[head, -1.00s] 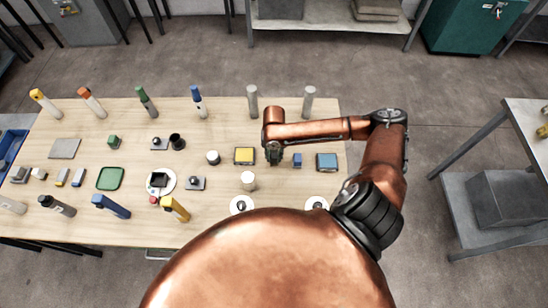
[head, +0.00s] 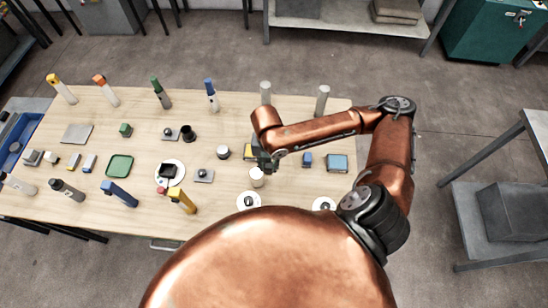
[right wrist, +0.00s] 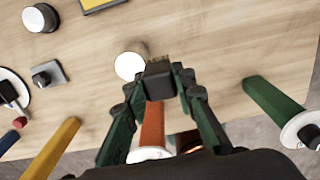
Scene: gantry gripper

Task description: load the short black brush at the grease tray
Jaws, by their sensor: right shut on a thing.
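My right gripper (head: 264,163) is shut on a small black brush (right wrist: 159,81), its tan bristles showing at the far edge in the right wrist view. The fingers (right wrist: 160,88) close on its two sides. The brush appears to be held above the table, in front of a shallow yellow tray (head: 248,152), which I take for the grease tray. Its yellow corner shows at the top of the right wrist view (right wrist: 100,4). The gripper hides part of this tray in the head view. My left gripper is not in view.
A white cylinder (head: 257,178) stands close to the gripper. A white-topped puck (head: 222,152) is left of the yellow tray. A blue block (head: 307,160) and a blue tray (head: 337,163) lie to the right. Posts with white discs (head: 248,201) stand along the near edge.

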